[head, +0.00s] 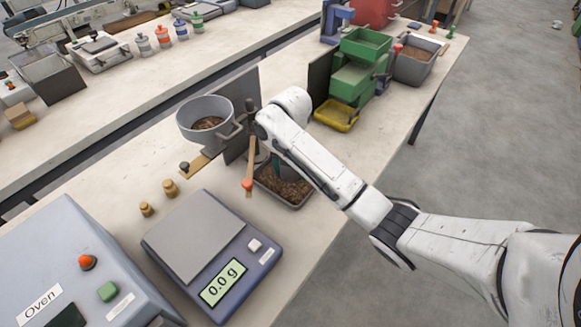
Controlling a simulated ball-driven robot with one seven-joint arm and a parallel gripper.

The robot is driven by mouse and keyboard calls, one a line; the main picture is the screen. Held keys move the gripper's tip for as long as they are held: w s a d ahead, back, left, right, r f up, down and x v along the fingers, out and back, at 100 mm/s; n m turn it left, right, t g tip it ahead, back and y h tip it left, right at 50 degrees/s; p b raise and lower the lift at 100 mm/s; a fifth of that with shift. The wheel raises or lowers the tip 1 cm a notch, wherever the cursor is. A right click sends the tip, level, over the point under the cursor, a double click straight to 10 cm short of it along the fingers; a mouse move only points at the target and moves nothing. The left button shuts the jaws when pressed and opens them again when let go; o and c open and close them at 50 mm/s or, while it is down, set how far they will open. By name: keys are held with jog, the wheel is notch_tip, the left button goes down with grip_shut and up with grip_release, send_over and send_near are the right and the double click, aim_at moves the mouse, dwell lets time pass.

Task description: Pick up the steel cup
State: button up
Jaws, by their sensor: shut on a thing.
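The steel cup (183,124) is a wide grey round vessel in the head view, upright left of centre, with brown pellets inside and a loop handle on its right side. My gripper (247,123) is at the handle, shut on it at the far end of my white arm. The fingertips are small and dark against a dark panel, so their exact contact is hard to see. Whether the cup's base touches anything below is unclear.
A grey bin of pellets (290,192) sits partly behind my arm. A scale (195,238) reading 0.0 g, two brass weights (170,187) and an oven (70,262) stand in front. Green trays (352,78) stand behind. A dark panel (238,146) adjoins the cup.

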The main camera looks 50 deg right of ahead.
jog(key=shift+c, duration=0.9)
jog(key=shift+r, duration=0.15)
